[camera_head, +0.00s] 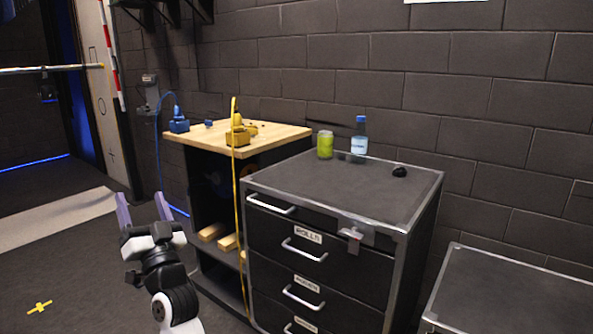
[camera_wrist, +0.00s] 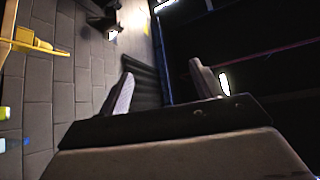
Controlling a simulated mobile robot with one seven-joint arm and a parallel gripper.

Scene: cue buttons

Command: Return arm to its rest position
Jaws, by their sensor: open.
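My gripper (camera_head: 143,211) is at the left of the head view, in front of and to the left of the wooden-topped workbench. Its two purple-grey fingers point up and stand apart, with nothing between them. In the wrist view my gripper (camera_wrist: 163,88) also shows open and empty, with the dark wall and dark upper area beyond it. My arm bends up from the bottom edge of the head view. The gripper touches nothing that I can see.
The workbench (camera_head: 285,137) holds blue and yellow tools. A dark drawer cabinet (camera_head: 290,190) carries a green can (camera_head: 325,145), a bottle (camera_head: 359,138) and a small black object (camera_head: 399,171). Another dark cabinet (camera_head: 510,295) stands at lower right. The floor at left is open.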

